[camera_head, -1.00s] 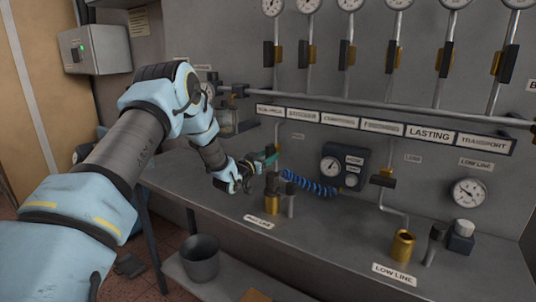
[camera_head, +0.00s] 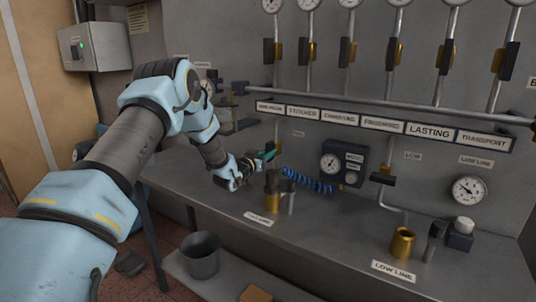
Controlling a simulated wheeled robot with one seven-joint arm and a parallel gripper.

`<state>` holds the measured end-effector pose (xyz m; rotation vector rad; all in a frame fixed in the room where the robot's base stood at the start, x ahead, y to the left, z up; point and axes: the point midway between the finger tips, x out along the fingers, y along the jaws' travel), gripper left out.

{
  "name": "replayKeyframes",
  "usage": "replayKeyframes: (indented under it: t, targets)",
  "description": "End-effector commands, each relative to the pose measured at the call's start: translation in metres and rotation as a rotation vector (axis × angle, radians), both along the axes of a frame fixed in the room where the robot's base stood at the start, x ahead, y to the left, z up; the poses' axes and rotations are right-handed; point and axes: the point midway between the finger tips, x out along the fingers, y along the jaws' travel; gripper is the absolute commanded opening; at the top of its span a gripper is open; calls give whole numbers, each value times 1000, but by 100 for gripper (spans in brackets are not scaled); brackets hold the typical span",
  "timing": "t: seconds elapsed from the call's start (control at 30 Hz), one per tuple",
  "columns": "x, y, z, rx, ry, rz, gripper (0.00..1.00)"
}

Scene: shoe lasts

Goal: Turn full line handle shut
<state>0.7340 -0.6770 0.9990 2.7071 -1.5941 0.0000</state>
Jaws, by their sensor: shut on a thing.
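The full line handle (camera_head: 269,153) appears as a small teal-green piece on the thin vertical pipe at the back wall, above the bench's left part. My gripper (camera_head: 259,160) reaches it from the left and is shut on it. The gripper covers part of the handle, and its exact angle is hard to read at this size. Below stands a brass fitting (camera_head: 271,203) with a dark upright part. The white label (camera_head: 258,219) in front of it is blurred.
A blue coiled hose (camera_head: 310,181) and a dark gauge box (camera_head: 344,166) are just right of my gripper. The low line's black handle (camera_head: 383,180) and brass cup (camera_head: 402,243) stand farther right. A grey bucket (camera_head: 200,256) sits below the bench.

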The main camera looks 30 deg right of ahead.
Motion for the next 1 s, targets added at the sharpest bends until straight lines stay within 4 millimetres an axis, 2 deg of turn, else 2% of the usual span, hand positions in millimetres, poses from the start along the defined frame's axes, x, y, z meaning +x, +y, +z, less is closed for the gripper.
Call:
replayKeyframes:
  t: [0.47,1.0]
  targets:
    - [-1,-1,-6,50,-95,-1,0]
    - [0,0,-9,282,-515,0,0]
